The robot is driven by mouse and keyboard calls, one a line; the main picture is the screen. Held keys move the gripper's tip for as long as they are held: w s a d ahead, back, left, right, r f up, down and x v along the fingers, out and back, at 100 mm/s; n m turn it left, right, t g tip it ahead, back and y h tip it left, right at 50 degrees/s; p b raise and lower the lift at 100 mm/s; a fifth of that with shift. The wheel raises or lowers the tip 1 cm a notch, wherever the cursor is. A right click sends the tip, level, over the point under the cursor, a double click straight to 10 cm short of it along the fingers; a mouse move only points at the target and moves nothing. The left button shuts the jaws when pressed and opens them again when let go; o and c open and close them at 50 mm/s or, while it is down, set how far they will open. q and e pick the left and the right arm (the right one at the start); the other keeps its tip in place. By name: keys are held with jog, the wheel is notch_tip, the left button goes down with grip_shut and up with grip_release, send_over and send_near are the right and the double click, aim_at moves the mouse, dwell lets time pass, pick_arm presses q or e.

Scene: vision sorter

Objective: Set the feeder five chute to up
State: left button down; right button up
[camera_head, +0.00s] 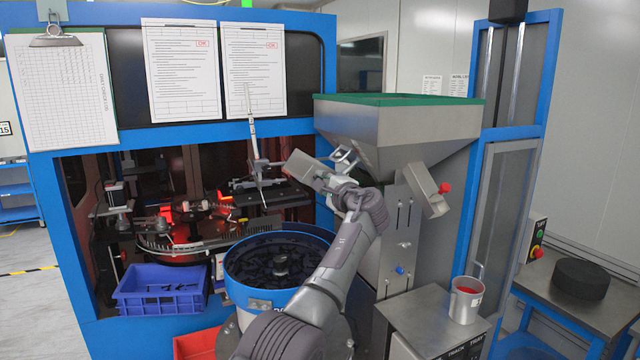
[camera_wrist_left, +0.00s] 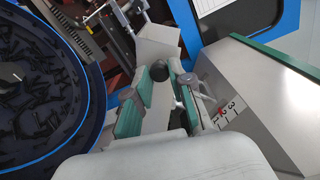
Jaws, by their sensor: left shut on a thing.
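A grey metal chute (camera_head: 312,170) sticks out to the left of the hopper, above the bowl, tilted a little. In the wrist view the chute (camera_wrist_left: 157,45) lies just beyond my fingers, with a dark round knob (camera_wrist_left: 160,70) near its end. My left gripper (camera_head: 343,162) reaches up to the chute from below. In the wrist view my left gripper (camera_wrist_left: 152,88) has its green finger pads on either side of the knob, shut on it. My arm partly hides the join of chute and hopper. I can read no feeder number. My right gripper is not in view.
The steel hopper (camera_head: 400,125) with a green rim stands right of my gripper. Another chute (camera_head: 425,188) with a red knob hangs lower on its right. Below are a blue bowl (camera_head: 245,290) of dark parts, a blue bin (camera_head: 160,290) and a cup (camera_head: 466,300).

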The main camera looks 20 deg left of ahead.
pick_arm(q)
jog(key=shift+r, duration=0.15)
jog(key=c, duration=1)
grip_release()
jog(key=shift+w+a, duration=0.1)
jog(key=v, duration=1.2)
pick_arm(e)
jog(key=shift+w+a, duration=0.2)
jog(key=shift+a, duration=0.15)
